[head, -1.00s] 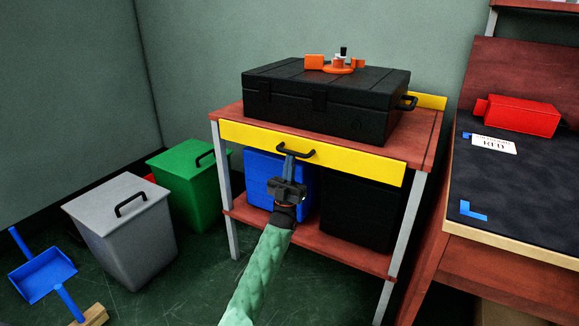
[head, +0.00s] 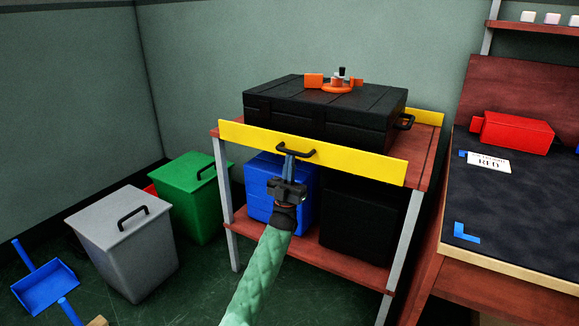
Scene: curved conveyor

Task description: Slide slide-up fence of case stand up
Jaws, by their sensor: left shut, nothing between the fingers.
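The case stand (head: 224,200) is a two-level table with a red-brown top and grey legs. Its slide-up fence (head: 350,163) is a long yellow board across the front with a black handle (head: 297,150). The fence stands above the tabletop's front edge and hides the lower front of the black case (head: 320,112). My left gripper (head: 289,160) points up at the handle from below, its shut fingers empty. The fingertips meet the handle's underside in the picture; I cannot tell firm contact. My right gripper is out of view.
Blue (head: 262,185) and black (head: 350,220) boxes are on the lower shelf. Green (head: 200,200) and grey (head: 120,245) bins stand left. A workbench (head: 510,215) with a red box (head: 515,133) stands close on the right. An orange fixture (head: 337,86) sits on the case.

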